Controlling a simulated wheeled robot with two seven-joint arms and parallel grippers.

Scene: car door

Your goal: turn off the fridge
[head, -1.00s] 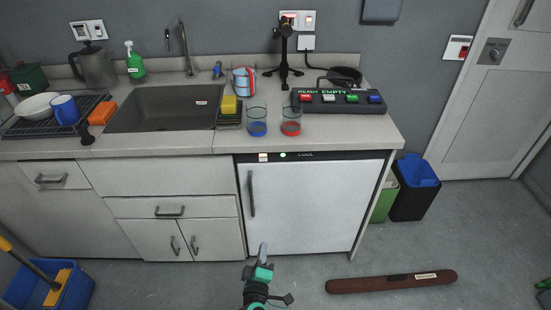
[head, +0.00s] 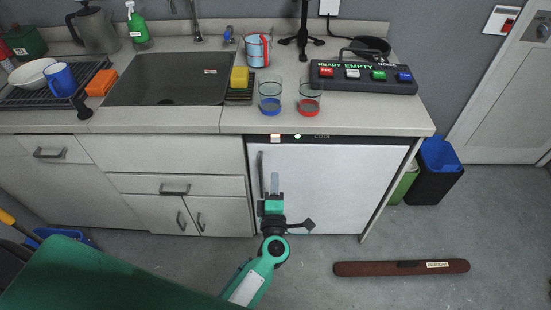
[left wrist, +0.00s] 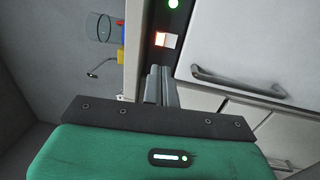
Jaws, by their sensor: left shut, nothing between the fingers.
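The white fridge (head: 345,185) stands under the right end of the counter, its door closed. A dark strip along its top carries a small red-and-white rocker switch (head: 275,139), a lit green light (head: 297,137) and the word COOL. In the left wrist view the switch (left wrist: 166,40) has a glowing red half and a white half, and the green light (left wrist: 173,4) is lit. My left gripper (head: 275,183) is shut and empty, in front of the fridge door near its handle (head: 260,174). In the left wrist view its fingertips (left wrist: 160,72) appear just below the switch. The right gripper is not in view.
The counter edge (head: 330,129) overhangs just above the strip. Two glasses, one blue-based (head: 270,97) and one red-based (head: 310,97), stand on the counter above. A brown draught roll (head: 400,268) lies on the floor at right. Bins (head: 436,180) stand beside the fridge.

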